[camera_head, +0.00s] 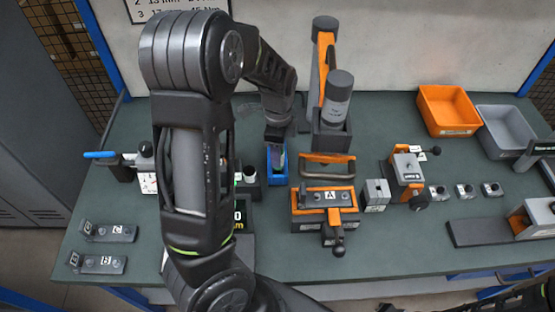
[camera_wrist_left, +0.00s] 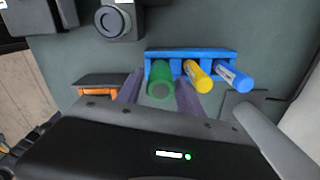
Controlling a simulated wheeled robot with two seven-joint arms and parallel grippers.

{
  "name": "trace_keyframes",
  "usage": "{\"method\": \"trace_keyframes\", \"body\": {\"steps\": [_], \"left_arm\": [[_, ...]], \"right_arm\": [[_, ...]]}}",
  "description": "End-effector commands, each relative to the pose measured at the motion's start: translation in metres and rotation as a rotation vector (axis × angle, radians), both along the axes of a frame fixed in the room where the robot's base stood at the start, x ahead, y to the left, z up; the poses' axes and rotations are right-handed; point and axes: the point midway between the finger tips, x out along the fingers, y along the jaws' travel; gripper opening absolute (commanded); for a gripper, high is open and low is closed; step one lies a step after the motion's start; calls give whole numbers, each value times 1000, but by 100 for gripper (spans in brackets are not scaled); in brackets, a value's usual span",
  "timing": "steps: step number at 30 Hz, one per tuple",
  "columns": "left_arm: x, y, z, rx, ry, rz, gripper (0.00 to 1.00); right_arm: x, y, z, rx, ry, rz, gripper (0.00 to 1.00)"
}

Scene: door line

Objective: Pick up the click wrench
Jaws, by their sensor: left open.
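I cannot tell for certain which object is the click wrench. My left gripper (camera_head: 277,140) is open and points down at a small blue rack (camera_head: 271,176). In the left wrist view, the rack (camera_wrist_left: 152,52) holds a green cylinder (camera_wrist_left: 160,78), a yellow one (camera_wrist_left: 198,78) and a blue one (camera_wrist_left: 234,78). The open fingers of the left gripper (camera_wrist_left: 160,95) lie either side of the green cylinder; contact is not clear. A blue-handled tool (camera_head: 100,154) lies level at the bench's left. My right gripper is not in view.
The green bench (camera_head: 400,255) has a stand with an orange and grey tool (camera_head: 337,95), close right of my left gripper. An orange-handled block (camera_head: 325,200) stands in front. Orange (camera_head: 450,110) and grey bins (camera_head: 507,132) are at the back right. My left arm hides the bench's left middle.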

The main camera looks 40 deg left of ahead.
Motion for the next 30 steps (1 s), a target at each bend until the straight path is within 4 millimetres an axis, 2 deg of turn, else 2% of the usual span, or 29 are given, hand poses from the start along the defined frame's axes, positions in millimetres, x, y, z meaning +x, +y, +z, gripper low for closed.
{"method": "trace_keyframes", "body": {"steps": [4, 12, 30], "left_arm": [[0, 0, -13, 0, 1, 0, 44], [0, 1, -51, 0, 1, 0, 44], [0, 1, -52, -1, 0, 0, 44]], "right_arm": [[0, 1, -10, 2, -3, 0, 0], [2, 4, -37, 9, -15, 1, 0], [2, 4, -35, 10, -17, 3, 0]]}}
